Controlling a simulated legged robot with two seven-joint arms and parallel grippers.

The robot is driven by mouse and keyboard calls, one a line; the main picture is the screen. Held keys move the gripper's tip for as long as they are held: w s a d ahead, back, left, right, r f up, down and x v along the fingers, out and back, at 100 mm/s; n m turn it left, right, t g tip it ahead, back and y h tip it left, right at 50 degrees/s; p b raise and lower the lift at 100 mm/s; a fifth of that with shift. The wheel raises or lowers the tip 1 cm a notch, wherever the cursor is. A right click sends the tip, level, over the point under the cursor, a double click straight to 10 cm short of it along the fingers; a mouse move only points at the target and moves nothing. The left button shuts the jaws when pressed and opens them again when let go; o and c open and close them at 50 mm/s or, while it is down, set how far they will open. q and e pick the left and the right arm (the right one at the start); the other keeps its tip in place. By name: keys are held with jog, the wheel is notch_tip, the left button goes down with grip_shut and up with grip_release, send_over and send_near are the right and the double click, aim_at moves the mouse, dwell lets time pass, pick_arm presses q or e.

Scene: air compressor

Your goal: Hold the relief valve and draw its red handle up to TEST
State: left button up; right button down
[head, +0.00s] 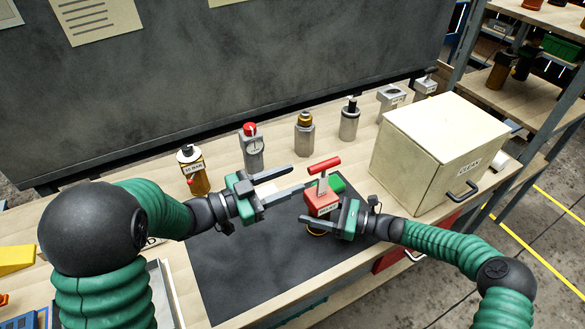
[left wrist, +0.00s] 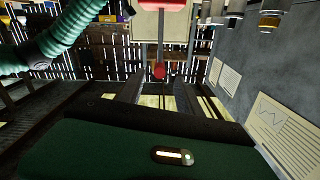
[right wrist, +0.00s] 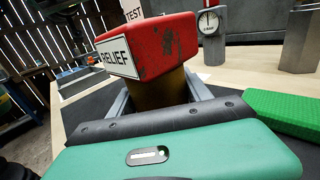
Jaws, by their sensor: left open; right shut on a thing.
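The relief valve (head: 322,203) has a red block with a RELIEF label and stands upright over the dark mat (head: 235,262). Its red T-shaped handle (head: 325,165) sits above the block on a stem, with a white TEST plate (right wrist: 133,12) beside it. My right gripper (head: 318,216) is shut on the valve's brass body (right wrist: 158,92), just below the red block. My left gripper (head: 297,180) is open and empty, its fingertips just left of the handle. In the left wrist view the handle (left wrist: 159,72) shows end-on, lined up with the gap between the fingers, apparently not touching them.
A green block (head: 336,184) lies right behind the valve. A cream box (head: 430,150) stands to the right. A bottle (head: 192,170), a gauge (head: 252,146) and several other fittings line the back of the bench, below a dark board (head: 230,80). The mat's front is clear.

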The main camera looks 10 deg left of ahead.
jog(key=shift+c, duration=2)
grip_release()
